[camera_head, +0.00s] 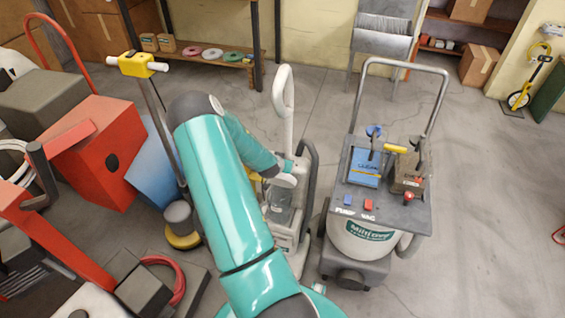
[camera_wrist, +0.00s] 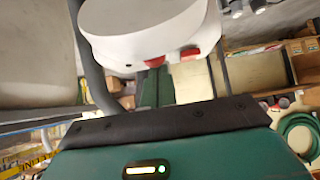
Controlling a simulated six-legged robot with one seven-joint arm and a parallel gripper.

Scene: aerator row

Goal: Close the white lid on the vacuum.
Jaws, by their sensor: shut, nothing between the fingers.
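My gripper (camera_wrist: 158,80) shows in the wrist view as dark green fingers above its black rail. They are together with nothing between them. A rounded white part (camera_wrist: 145,28) with red pieces on its lower edge fills the top, beyond the fingertips. It may be the vacuum's lid; contact cannot be told. In the head view a pale upright machine (camera_head: 283,232) with a looped handle stands beside my teal arm, partly hidden by it. To its right is a grey cart (camera_head: 397,219) with a white drum (camera_head: 355,245) and a switch marked VAC. No lid is clearly readable in the head view.
A blue box (camera_head: 364,166) and a brown box (camera_head: 408,174) sit on the cart's top, below its tall metal handle (camera_head: 441,98). Red and grey machines (camera_head: 95,150) crowd the left. A shelf (camera_head: 205,52) stands behind.

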